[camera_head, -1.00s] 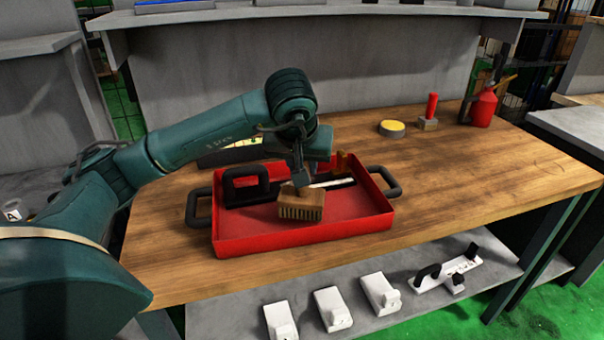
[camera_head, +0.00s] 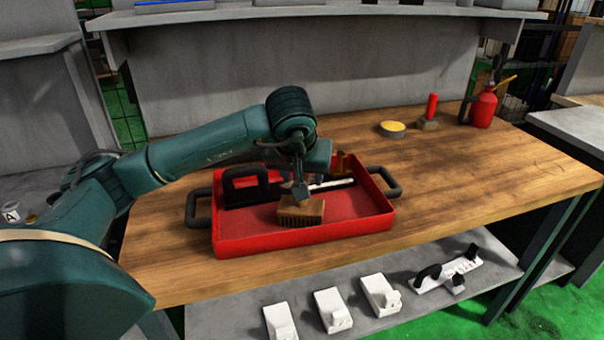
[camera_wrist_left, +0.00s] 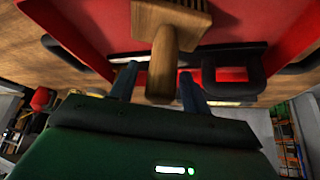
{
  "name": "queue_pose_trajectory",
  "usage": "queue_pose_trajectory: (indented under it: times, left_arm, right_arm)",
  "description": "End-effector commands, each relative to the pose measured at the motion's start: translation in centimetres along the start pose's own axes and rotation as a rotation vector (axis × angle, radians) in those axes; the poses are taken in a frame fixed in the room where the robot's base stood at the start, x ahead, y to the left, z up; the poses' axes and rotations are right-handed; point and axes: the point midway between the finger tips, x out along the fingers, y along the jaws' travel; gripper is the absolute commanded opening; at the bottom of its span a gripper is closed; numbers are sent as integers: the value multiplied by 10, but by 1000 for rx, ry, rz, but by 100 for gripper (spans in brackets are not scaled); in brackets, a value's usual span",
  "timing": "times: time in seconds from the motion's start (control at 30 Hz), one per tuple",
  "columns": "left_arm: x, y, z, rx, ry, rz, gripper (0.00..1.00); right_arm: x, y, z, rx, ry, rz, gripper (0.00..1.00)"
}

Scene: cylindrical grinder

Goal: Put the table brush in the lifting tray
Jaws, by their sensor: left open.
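The table brush (camera_head: 301,212), with a wooden block and bristles pointing down, is inside the red lifting tray (camera_head: 330,238), in its front middle part. It appears to rest on the tray floor. My left gripper (camera_head: 301,192) is just above and behind the brush. In the left wrist view the brush's wooden handle (camera_wrist_left: 162,65) lies between the two fingers of my left gripper (camera_wrist_left: 158,88), which stand apart on either side of it. Whether a finger touches the handle is not clear. My right gripper is not in view.
A black-handled tool (camera_head: 245,187) lies in the tray's back left. The tray has dark side handles (camera_head: 199,209). A yellow-topped round tin (camera_head: 392,129), a red-handled item (camera_head: 430,112) and a red can (camera_head: 484,108) stand at the back right. The table's right side (camera_head: 500,180) is clear.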

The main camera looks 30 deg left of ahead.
Motion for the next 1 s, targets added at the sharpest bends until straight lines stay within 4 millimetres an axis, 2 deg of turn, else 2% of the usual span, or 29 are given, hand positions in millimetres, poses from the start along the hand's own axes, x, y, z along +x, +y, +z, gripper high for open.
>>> queue_pose_trajectory:
  times: [0.17, 0.5, 0.7, 0.87, 1.0]
  left_arm:
    - [-11, 1, -3, 0, 3, 3, 47]
    - [-82, 1, -3, 0, 5, 4, 47]
    - [-112, 1, -2, 1, 2, 3, 47]
    - [-122, 0, -2, 0, 0, 0, 47]
    - [-119, 6, 4, -1, -22, 21, 47]
  right_arm:
    - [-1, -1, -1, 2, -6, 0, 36]
    - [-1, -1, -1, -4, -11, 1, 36]
    - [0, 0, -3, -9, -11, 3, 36]
    - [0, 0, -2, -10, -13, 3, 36]
    - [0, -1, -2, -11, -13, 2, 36]
